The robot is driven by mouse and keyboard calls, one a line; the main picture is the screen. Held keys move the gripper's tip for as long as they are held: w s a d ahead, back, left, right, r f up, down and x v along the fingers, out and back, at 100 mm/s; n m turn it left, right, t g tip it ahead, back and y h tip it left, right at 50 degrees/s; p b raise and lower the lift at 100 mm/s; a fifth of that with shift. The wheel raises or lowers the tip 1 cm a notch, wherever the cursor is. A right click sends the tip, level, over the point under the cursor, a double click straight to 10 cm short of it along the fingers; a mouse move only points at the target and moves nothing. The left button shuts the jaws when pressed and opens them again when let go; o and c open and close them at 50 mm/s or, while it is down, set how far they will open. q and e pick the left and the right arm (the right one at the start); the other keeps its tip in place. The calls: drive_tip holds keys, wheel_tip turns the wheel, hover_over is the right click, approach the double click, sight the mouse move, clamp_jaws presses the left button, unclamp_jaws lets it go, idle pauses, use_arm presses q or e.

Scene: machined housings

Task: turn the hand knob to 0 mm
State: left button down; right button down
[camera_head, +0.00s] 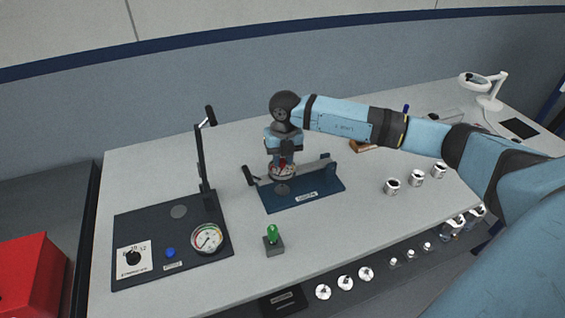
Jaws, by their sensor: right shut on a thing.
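My right gripper (284,160) points down over the blue fixture (310,196) at the middle of the table. It is shut on the hand knob, which it mostly hides. A round pale dial (284,172) with dark and red marks shows just below the fingers, at the fixture's left part. The dial's reading is too small to make out. A grey bar runs from the dial to the right along the fixture. My left gripper is not in view.
A dark panel (147,222) with an upright lever, a gauge (206,238), a blue button (170,253) and a black knob (133,258) stands at left. A green lamp (273,235) is in front. Several metal housings (415,178) stand at right.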

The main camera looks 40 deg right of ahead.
drive_tip(key=n+b, duration=0.2)
drive_tip(key=n, duration=0.2)
drive_tip(key=shift+f+n+b, duration=0.15)
drive_tip(key=shift+n+b, duration=0.65)
drive_tip(key=shift+n, duration=0.5)
drive_tip(key=n+b, duration=0.1)
drive_tip(key=n, duration=0.2)
drive_tip(key=shift+b, duration=0.35)
drive_tip(key=shift+n+b, duration=0.5)
drive_tip(key=shift+n, duration=0.7)
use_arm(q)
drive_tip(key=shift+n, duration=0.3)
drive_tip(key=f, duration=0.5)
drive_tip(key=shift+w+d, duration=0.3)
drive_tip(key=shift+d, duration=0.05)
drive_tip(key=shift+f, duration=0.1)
use_arm(e)
drive_tip(key=shift+n, duration=0.3)
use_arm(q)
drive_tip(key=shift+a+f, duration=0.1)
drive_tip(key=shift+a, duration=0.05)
use_arm(e)
drive_tip(key=c, duration=0.9)
unclamp_jaws()
drive_tip(key=shift+c, duration=0.2)
